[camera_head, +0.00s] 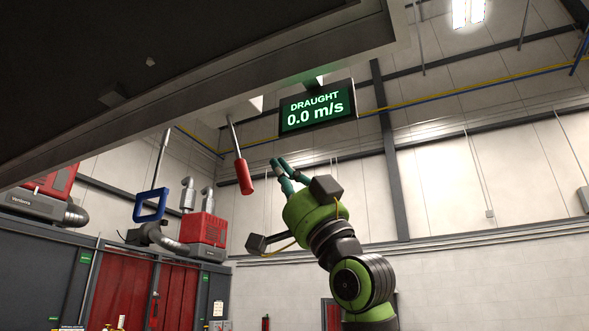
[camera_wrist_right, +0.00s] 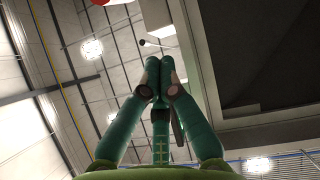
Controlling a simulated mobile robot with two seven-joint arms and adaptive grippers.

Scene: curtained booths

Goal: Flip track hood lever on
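A lever with a red grip (camera_head: 244,177) hangs on a metal rod from the underside of the dark hood (camera_head: 200,90) overhead. It hangs down, slightly tilted. My right gripper (camera_head: 279,161) is just right of the red grip, apart from it, its fingers pointing up. In the right wrist view the green fingertips (camera_wrist_right: 159,62) come together with nothing seen between them. A piece of red (camera_wrist_right: 100,2) at that view's top edge looks like the grip. A display (camera_head: 317,108) above the gripper reads "DRAUGHT 0.0 m/s". My left gripper is out of view.
A second lever with a blue loop handle (camera_head: 150,206) hangs farther left. Red machines (camera_head: 203,229) with ducts stand on the booths behind, above red curtains (camera_head: 122,290). The hood edge and display are close above my right gripper. Space to its right looks free.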

